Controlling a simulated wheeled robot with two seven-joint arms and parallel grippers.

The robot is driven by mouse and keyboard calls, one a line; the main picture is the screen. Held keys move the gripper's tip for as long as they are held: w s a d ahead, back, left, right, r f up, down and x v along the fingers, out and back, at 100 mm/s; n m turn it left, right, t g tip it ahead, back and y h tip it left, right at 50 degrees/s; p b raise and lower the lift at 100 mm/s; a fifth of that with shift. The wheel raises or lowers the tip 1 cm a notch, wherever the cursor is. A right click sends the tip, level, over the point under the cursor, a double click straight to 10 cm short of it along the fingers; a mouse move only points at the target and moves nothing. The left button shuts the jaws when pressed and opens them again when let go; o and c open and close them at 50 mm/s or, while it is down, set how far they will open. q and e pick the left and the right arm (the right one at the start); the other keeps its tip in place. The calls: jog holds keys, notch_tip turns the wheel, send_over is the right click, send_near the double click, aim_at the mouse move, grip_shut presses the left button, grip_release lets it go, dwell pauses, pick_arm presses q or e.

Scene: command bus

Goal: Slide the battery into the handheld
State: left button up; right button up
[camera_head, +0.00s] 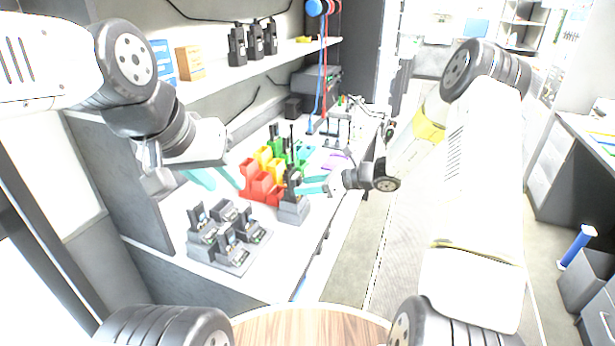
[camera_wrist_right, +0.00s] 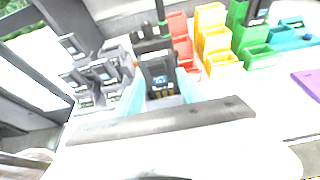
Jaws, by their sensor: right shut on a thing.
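The handheld (camera_head: 292,178) is a black radio standing upright in a grey stand (camera_head: 294,212), its antenna pointing up. It also shows in the right wrist view (camera_wrist_right: 150,43). My right gripper (camera_head: 314,188) is beside it, at its right. In the right wrist view its cyan fingers are shut on a dark block, seemingly the battery (camera_wrist_right: 160,76), with a small bluish label and gold contacts. The block is close against the handheld; how far it is seated cannot be told. My left gripper (camera_head: 214,178) hangs open and empty above the bench, left of the coloured bins.
A grey charger (camera_head: 232,262) with several slots holding dark units stands at the front left of the bench. Red (camera_head: 262,186), yellow and green bins stand behind the handheld. More radios (camera_head: 254,42) stand on the shelf. The bench's right edge is close to the stand.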

jog(key=shift+f, duration=0.2)
jog(key=o, duration=1.5)
jog(key=shift+o, duration=0.2)
jog(key=v, duration=0.7)
jog(key=shift+d+r, duration=0.15)
jog(key=shift+d, duration=0.2)
jog(key=shift+s, duration=0.1)
